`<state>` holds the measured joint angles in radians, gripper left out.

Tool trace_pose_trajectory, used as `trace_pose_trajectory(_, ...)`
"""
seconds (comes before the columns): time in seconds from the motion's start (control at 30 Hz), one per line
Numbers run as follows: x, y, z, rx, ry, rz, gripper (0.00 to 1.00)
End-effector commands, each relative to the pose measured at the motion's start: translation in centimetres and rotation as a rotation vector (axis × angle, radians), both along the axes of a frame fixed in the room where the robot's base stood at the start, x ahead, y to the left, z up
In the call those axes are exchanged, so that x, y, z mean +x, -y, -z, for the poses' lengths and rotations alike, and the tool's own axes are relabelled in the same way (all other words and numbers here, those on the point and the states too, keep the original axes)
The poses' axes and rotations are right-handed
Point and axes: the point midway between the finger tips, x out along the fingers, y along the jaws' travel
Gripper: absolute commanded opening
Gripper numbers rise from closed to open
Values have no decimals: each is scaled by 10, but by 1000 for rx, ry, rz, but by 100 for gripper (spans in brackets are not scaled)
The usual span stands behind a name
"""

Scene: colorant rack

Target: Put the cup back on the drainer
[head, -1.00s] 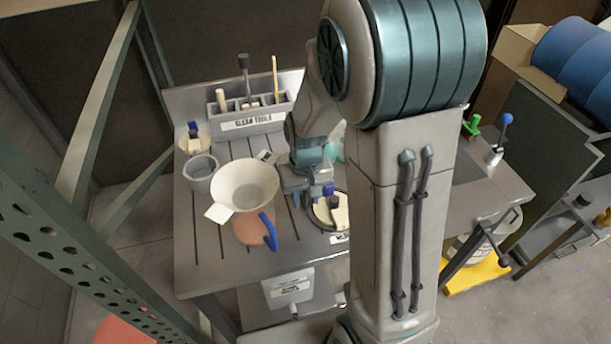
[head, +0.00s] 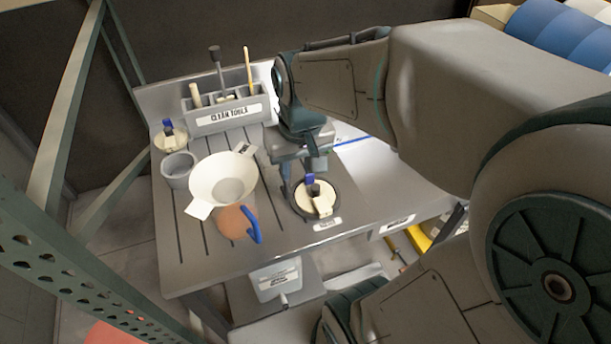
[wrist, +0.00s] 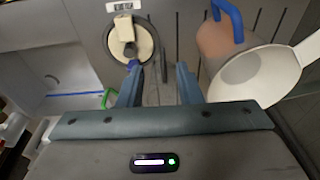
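A peach cup (head: 234,222) with a blue handle is on the grooved grey drainer (head: 200,256), partly hidden by a cream funnel-like bowl (head: 224,184). I cannot tell whether the cup is upright. A grey cup (head: 178,170) stands on the drainer behind and left of the bowl. My gripper (head: 302,176) is above the worktop, right of the peach cup and near a round dish. In the wrist view, my gripper (wrist: 160,82) has its fingers apart with nothing held between them. The peach cup (wrist: 214,44) is beyond the right finger there, apart from it.
The round dark-rimmed dish (head: 334,207) holds a cream block-like brush with a blue end (head: 321,201). A labelled clean-tools holder (head: 222,112) stands at the back with upright tools. A green metal upright (head: 60,255) borders the left.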

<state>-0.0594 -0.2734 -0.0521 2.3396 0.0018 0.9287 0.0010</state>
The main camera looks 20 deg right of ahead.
Motion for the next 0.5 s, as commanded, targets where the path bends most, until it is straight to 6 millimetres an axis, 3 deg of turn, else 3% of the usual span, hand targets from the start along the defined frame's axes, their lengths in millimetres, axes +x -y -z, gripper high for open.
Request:
trace_pose_trajectory(0.2,-44,2,-10,-9,100,0,32)
trace_pose_trajectory(0.5,-62,2,-10,-16,138,1,32)
